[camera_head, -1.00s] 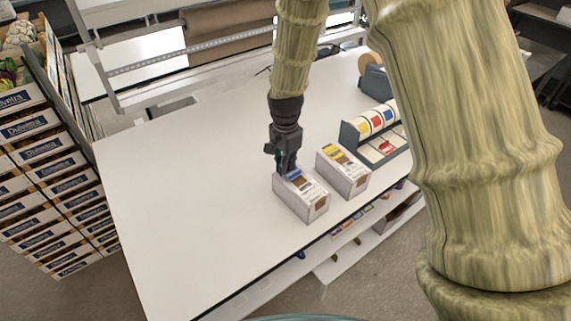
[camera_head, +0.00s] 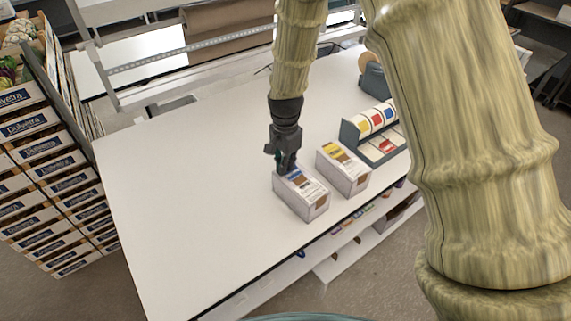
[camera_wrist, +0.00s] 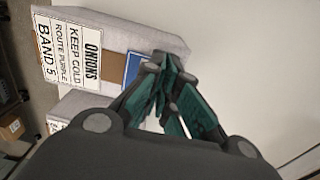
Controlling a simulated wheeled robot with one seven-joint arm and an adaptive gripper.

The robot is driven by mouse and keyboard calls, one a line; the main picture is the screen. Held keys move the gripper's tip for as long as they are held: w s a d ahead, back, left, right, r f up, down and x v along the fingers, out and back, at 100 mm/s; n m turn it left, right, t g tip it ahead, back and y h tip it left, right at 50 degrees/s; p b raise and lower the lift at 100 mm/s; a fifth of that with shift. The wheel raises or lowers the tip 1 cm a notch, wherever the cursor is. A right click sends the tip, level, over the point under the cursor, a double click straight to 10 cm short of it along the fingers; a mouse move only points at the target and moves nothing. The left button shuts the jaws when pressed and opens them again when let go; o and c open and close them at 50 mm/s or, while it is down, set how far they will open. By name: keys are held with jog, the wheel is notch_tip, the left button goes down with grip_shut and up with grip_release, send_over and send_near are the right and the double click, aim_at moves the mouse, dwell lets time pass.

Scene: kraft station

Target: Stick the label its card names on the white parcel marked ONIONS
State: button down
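The white parcel marked ONIONS (camera_wrist: 150,38) stands on the table, and it also shows in the head view (camera_head: 307,205). The fingers hide part of the label. I cannot tell whether they still touch it.
A second parcel (camera_head: 345,178) with a yellow label stands just to the right. Behind it is a label rack (camera_head: 352,133) with yellow, red and blue rolls. A tape dispenser (camera_head: 374,80) stands farther back. The table (camera_head: 190,200) is clear on the left.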

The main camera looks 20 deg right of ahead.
jog(key=c, duration=1.6)
grip_release()
jog(key=shift+o, duration=0.2)
jog(key=shift+r+p, duration=1.45)
jog(key=shift+r, duration=0.8)
